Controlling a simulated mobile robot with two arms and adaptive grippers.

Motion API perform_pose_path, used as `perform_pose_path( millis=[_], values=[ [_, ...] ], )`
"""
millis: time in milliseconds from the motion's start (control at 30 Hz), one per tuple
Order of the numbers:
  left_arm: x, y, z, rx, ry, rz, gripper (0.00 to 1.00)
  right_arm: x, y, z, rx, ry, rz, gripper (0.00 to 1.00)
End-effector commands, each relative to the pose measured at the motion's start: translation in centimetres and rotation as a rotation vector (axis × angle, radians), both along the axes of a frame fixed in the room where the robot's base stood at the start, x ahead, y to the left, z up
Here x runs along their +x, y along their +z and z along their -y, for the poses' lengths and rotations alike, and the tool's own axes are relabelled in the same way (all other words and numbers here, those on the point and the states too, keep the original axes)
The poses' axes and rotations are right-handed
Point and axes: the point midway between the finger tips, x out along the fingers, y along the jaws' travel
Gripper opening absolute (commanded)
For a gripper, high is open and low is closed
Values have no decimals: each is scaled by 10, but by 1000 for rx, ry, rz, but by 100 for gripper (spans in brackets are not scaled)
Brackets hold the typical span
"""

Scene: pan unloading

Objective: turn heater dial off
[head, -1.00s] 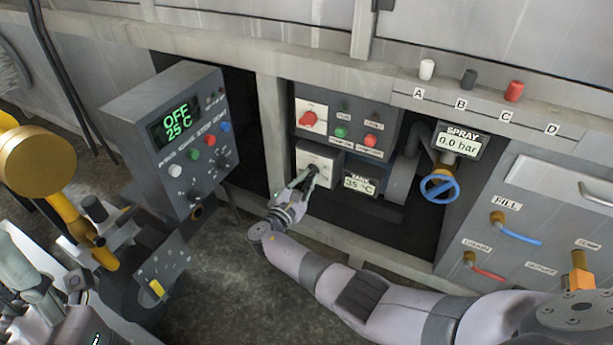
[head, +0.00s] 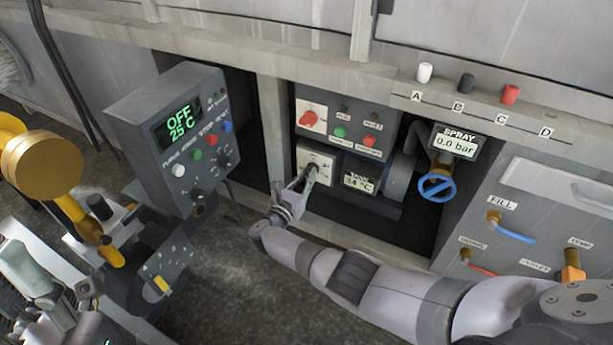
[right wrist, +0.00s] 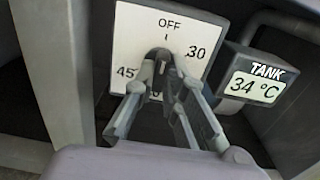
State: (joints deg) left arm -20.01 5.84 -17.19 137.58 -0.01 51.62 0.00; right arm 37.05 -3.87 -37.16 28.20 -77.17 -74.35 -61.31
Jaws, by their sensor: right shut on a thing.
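The heater dial is a dark knob (right wrist: 160,58) on a white plate (right wrist: 131,36) marked OFF at the top, 30 at right and 45 at left. In the head view the plate (head: 328,158) is on a grey box in the recess. My right gripper (head: 311,172) is shut on the knob; in the right wrist view its two fingers (right wrist: 163,68) reach up to it. The fingers hide much of the knob and the lower plate, and I cannot tell its pointer's exact direction. At the lower left of the head view, what seems my left gripper (head: 62,312) is partly cut off.
A tank display (right wrist: 256,88) reads 34 °C beside the dial. A red knob (head: 309,118) and buttons are above it. A blue spray valve wheel (head: 437,187) is at right.

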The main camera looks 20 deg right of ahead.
Motion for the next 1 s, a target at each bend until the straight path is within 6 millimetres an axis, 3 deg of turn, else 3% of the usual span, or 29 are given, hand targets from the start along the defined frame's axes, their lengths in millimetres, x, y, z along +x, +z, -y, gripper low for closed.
perform_pose_path(
  millis=[500,533,800,1000],
  values=[
    [0,1,0,-1,0,1,40,0,-1,0,-13,1,-17,0],
    [0,1,0,-1,0,1,40,0,-1,0,-13,1,-17,13],
    [0,1,0,-1,0,0,40,0,0,0,-12,0,-15,31],
    [1,0,0,-2,0,-2,40,0,0,0,-12,0,-15,32]
  ],
)
